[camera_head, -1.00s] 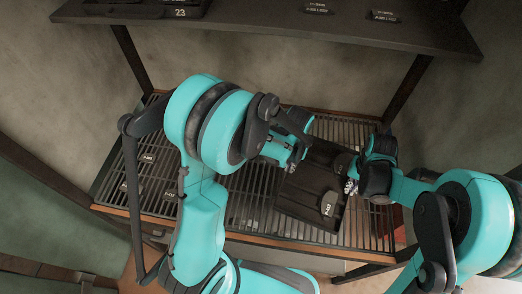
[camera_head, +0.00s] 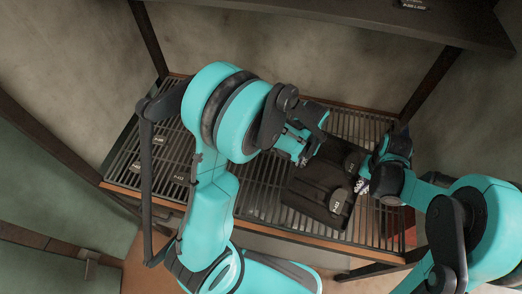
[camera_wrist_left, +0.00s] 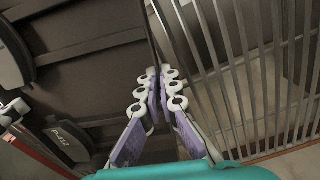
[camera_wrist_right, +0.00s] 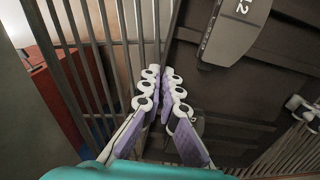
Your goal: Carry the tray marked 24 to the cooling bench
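The dark tray (camera_head: 310,197) is over the slatted bench. No number on it is legible from here. It carries dark brake shoes, one near its right side (camera_head: 340,201) and one further back (camera_head: 352,162). My left gripper (camera_head: 304,157) is shut on the tray's wall at the left. The left wrist view shows its fingertips (camera_wrist_left: 158,78) pinching the thin wall. My right gripper (camera_head: 363,184) is shut on the opposite wall, and its fingertips (camera_wrist_right: 163,78) meet there in the right wrist view. I cannot tell whether the tray touches the slats.
The slatted bench (camera_head: 258,195) has a wooden rim. Several loose brake shoes, one near the left end (camera_head: 178,177), lie on its left part. A dark shelf (camera_head: 330,20) overhangs behind. A red box (camera_wrist_right: 55,90) shows beyond the slats. The bench's middle slats are clear.

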